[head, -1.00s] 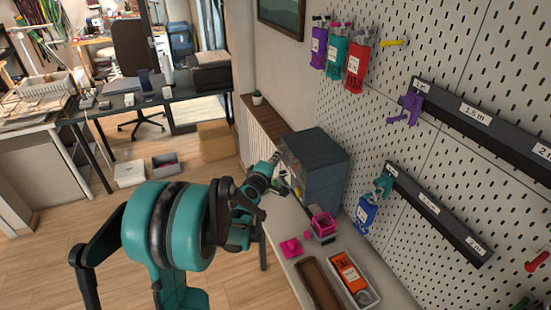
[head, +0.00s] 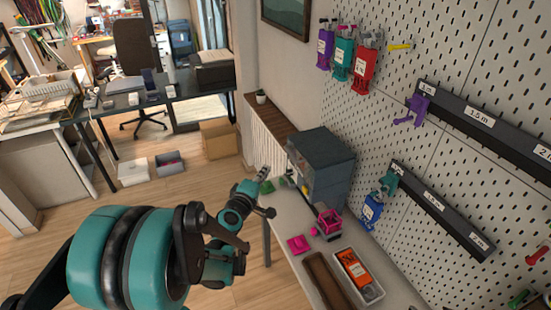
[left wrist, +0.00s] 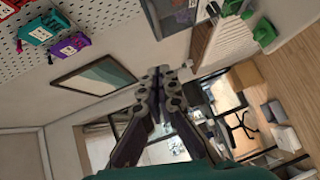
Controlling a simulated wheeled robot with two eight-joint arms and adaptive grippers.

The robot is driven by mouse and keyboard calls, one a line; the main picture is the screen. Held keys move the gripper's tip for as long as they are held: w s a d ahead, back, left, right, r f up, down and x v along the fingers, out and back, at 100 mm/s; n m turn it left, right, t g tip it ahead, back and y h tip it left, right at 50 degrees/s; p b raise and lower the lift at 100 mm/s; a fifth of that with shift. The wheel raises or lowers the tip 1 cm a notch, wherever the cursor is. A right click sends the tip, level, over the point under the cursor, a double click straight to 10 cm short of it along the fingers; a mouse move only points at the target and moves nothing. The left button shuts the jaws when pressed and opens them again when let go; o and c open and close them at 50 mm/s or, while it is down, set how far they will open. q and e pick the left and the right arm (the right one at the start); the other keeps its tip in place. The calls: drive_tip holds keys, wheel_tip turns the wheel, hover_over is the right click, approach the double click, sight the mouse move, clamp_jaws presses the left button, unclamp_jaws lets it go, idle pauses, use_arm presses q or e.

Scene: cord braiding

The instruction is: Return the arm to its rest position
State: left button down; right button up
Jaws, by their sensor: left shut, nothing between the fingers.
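My left arm comes in from the lower left in the head view, teal and black. Its left gripper (head: 264,175) is shut and empty, raised near the far end of the workbench (head: 285,215), left of the dark grey cabinet (head: 322,168). In the left wrist view the two dark fingers (left wrist: 160,75) meet at their tips with nothing between them. My right gripper is not in view.
On the bench are a pink holder (head: 329,222), a flat pink piece (head: 298,244), a brown tray (head: 325,282) and a white tray (head: 378,290) with an orange item. A pegboard (head: 440,145) stands at right. Open wooden floor (head: 185,195) lies at left.

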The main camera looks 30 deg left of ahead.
use_arm(q)
drive_tip(key=shift+s, duration=0.2)
drive_tip(key=s+d+m+g+h, duration=0.2)
drive_tip(key=s+d+m, duration=0.15)
drive_tip(key=d, duration=0.25)
drive_tip(key=s+d+m+g+h, duration=0.2)
drive_tip(key=d+m, duration=0.3)
drive_tip(key=d, duration=0.2)
drive_tip(key=s+d+f+m+g+y, duration=0.1)
drive_tip(key=s+m, duration=0.3)
drive_tip(key=s, duration=0.4)
drive_tip(key=s+d+f+m+g+y+b, duration=0.1)
drive_tip(key=s+f+m+g, duration=0.3)
drive_tip(key=s, duration=0.4)
drive_tip(key=shift+s+f+m, duration=0.15)
drive_tip(key=shift+f+m, duration=0.1)
drive_tip(key=shift+m, duration=0.2)
drive_tip(key=shift+d, duration=0.1)
